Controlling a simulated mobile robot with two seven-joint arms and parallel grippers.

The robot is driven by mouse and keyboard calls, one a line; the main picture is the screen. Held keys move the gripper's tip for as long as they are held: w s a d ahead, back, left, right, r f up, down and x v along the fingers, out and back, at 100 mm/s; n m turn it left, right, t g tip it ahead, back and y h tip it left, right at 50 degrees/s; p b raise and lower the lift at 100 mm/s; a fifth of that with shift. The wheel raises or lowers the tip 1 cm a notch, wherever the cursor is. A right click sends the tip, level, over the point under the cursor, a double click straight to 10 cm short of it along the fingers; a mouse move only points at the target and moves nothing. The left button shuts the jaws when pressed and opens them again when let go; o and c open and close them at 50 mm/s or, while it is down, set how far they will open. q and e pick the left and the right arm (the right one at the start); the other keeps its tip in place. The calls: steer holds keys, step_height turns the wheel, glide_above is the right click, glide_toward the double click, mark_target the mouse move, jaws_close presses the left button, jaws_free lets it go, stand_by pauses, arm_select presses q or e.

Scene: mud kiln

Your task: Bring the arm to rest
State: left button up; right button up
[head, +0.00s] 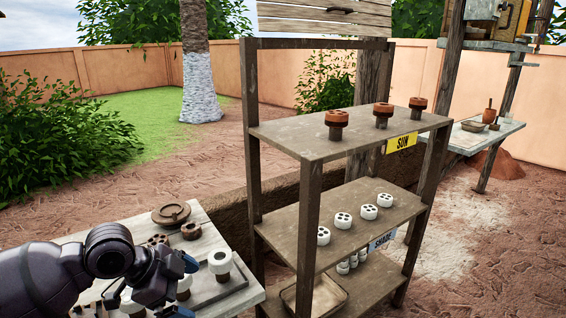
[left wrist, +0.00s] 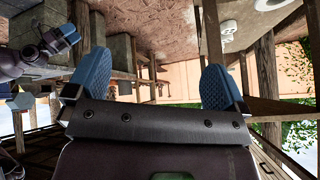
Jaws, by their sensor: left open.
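My left gripper (head: 182,288) reaches in from the lower left in the head view, over the pale table. Its two blue fingers stand wide apart in the left wrist view (left wrist: 157,82), with nothing between them. Its fingers partly cover the white pieces behind it in the head view. A dark arm part with a blue tip (left wrist: 68,32) shows at the upper left of the left wrist view; it looks like my other arm, but its jaws are unclear. My right gripper does not show in the head view.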

arm_select(q)
steer(key=w+d+n+t+h, duration=0.1)
steer(key=w+d+n+t, duration=0.1)
steer(key=w+n+t, duration=0.3)
steer(key=s+a+f+n+t+y, duration=0.1)
steer(key=s+a+f+n+t, duration=0.1)
steer(key=a+f+n+t, duration=0.3)
steer(key=s+a+f+n+g+y, duration=0.1)
steer(key=s+a+f+n+y, duration=0.2)
steer(key=s+f, duration=0.7)
steer(key=s+a+f+n+y, duration=0.2)
steer(key=s+a+f+y, duration=0.1)
steer(key=s+f, duration=0.7)
steer(key=s, duration=0.3)
steer(key=shift+f+n+g+y, duration=0.25)
steer(key=shift+n+g+y, duration=0.15)
